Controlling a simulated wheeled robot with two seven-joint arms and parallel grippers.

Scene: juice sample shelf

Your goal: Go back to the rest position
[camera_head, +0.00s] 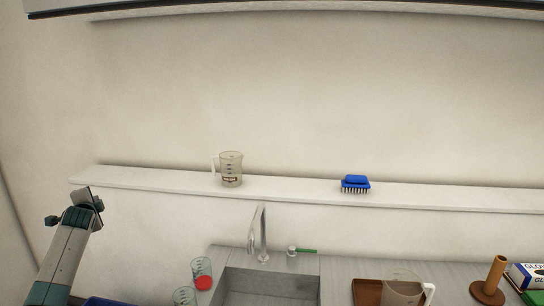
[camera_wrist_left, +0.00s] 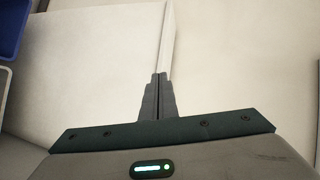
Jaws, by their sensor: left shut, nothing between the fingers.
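My left gripper (camera_head: 88,196) is raised at the left of the head view, near the left end of the white wall shelf (camera_head: 290,189) and apart from anything I can make out. In the left wrist view its two dark fingers (camera_wrist_left: 158,80) are together with nothing between them. Past the fingers, that view shows pale surfaces and a bright narrow edge. My right gripper is not in view.
The shelf holds a measuring jug (camera_head: 231,169) and a blue brush (camera_head: 355,184). Below are a sink (camera_head: 268,288) with a tap (camera_head: 263,232), two glass beakers, a brown tray (camera_head: 366,291), another jug (camera_head: 403,292) and a wooden holder (camera_head: 488,292). A blue bin (camera_wrist_left: 10,35) is at the wrist view's left edge.

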